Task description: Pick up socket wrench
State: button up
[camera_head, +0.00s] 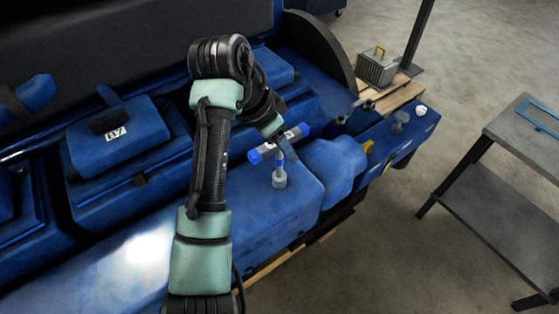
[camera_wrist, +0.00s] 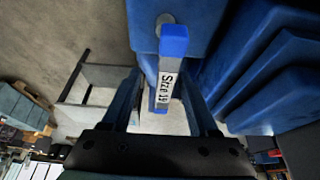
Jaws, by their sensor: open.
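The socket wrench (camera_head: 295,136) has a bar handle with blue ends and a pale label. In the head view, its blue stem runs down to a grey round piece (camera_head: 279,178) on the blue engine block. In the wrist view, the wrench (camera_wrist: 168,80) shows a label reading "Size 19". My gripper (camera_wrist: 160,74) is open, with one finger on each side of the handle. The fingers appear apart from it, though exact contact cannot be told. In the head view, my gripper (camera_head: 278,143) is at the handle, partly hiding it.
The blue engine (camera_head: 140,255) fills the left and middle. A grey table (camera_head: 510,135) with a blue-framed item (camera_head: 540,115) stands at right. A grey box with a yellow handle (camera_head: 376,68) sits on a wooden pallet (camera_head: 402,94) behind. Open floor (camera_head: 450,60) lies between.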

jog(key=p, duration=0.2)
send_over(284, 173)
jog(key=shift+f, duration=2.1)
jog(key=c, duration=0.9)
grip_shut()
jog(key=shift+r, duration=0.1)
